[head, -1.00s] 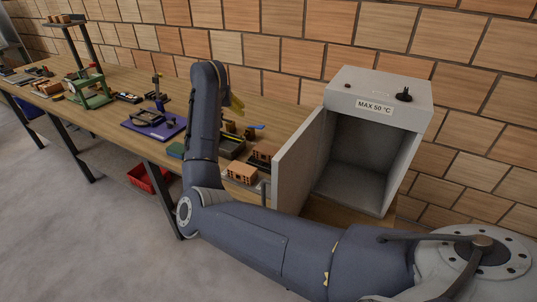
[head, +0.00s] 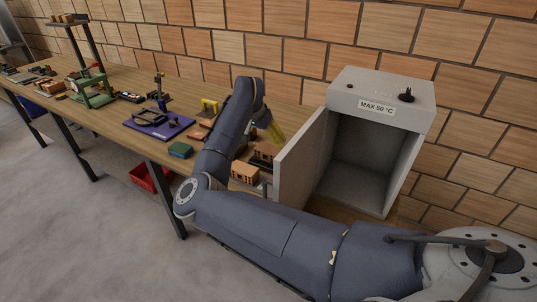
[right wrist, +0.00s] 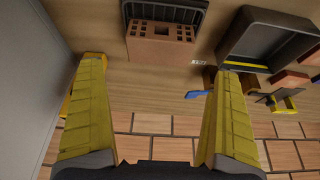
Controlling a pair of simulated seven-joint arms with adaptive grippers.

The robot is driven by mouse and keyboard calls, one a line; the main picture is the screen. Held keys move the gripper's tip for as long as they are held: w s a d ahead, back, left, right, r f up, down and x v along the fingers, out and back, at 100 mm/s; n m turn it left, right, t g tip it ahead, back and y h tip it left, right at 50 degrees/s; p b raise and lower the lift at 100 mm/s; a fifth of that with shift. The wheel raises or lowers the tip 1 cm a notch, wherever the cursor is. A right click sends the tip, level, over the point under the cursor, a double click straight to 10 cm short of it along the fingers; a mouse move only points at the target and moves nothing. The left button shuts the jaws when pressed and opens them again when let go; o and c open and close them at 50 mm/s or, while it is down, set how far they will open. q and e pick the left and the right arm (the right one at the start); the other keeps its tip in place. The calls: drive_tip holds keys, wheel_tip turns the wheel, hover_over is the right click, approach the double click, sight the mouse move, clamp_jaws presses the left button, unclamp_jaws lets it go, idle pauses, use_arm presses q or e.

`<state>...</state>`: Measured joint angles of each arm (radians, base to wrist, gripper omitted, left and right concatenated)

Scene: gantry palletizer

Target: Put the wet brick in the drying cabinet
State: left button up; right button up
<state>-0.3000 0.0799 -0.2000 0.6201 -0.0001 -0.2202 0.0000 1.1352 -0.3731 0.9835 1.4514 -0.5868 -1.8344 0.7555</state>
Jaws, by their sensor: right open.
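The drying cabinet (head: 385,88) is grey, labelled MAX 50 °C, with its door (head: 300,160) swung open and its inside empty. An orange brick (head: 245,173) lies near the bench's front edge, left of the door. Another brick (head: 266,150) sits at a dark tray behind it. I cannot tell which is wet. My right gripper (head: 271,131) is open and empty above the bench, behind the bricks. In the right wrist view its yellow fingers (right wrist: 160,66) are spread wide, with a holed brick (right wrist: 160,45) at a dark tray beyond the tips. My left gripper is not in view.
The wrist view shows an empty dark tray (right wrist: 268,40) to the right and the grey door (right wrist: 40,70) close on the left.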

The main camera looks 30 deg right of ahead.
sight(268, 148)
drive_tip(key=shift+x, duration=4.35)
drive_tip(key=shift+c, duration=0.2)
drive_tip(key=shift+r, duration=0.15)
drive_tip(key=c, duration=1.2)
